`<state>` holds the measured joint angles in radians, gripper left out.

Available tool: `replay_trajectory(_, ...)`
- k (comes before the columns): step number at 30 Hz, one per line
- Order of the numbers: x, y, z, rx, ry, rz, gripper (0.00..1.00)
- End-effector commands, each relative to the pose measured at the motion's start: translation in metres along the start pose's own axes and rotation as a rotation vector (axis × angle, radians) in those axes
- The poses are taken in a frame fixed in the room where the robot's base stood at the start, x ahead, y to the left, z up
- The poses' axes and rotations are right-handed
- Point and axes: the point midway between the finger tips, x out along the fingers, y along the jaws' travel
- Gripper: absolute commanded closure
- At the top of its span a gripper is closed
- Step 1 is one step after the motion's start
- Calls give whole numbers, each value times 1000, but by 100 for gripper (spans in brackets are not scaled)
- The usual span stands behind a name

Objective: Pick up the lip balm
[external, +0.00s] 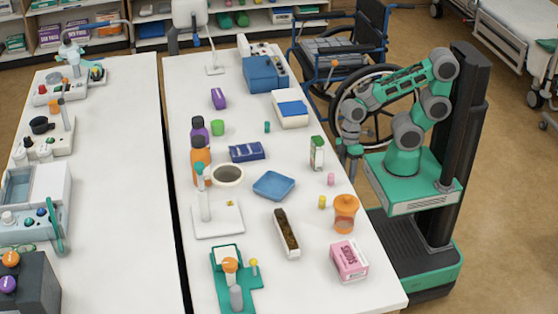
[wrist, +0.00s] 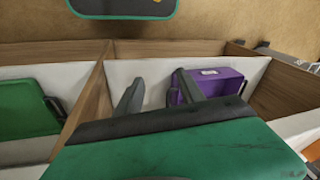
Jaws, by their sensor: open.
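Several small items on the right-hand table could be the lip balm; I cannot tell which for sure. They are a slim teal cylinder (external: 267,127) near the middle, a small pink cylinder (external: 331,179) near the right edge and a small yellow one (external: 322,202) just in front of it. My gripper (external: 349,168) hangs at the table's right edge, behind and to the right of the pink cylinder. In the wrist view my gripper (wrist: 158,92) has its two fingers apart with nothing held. None of the small items shows in the wrist view.
A green-white box (external: 317,153) stands close to my gripper. An orange jar (external: 345,213), a blue tray (external: 273,185) and a pink box (external: 349,261) are nearby. A wheelchair (external: 345,65) stands behind my arm. The wrist view shows shelf compartments with a purple bin (wrist: 222,88).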

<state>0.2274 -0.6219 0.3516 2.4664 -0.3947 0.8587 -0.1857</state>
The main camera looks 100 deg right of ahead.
Motion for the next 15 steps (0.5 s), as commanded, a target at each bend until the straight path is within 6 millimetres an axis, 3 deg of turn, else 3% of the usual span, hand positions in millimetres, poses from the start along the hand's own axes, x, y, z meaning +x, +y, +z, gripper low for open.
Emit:
replay_trajectory(1,-28,-16,-7,-79,22,-41,54)
replay_trajectory(9,-90,-94,-36,-558,261,-244,54)
replay_trajectory(15,-140,-141,-58,-780,494,-322,54)
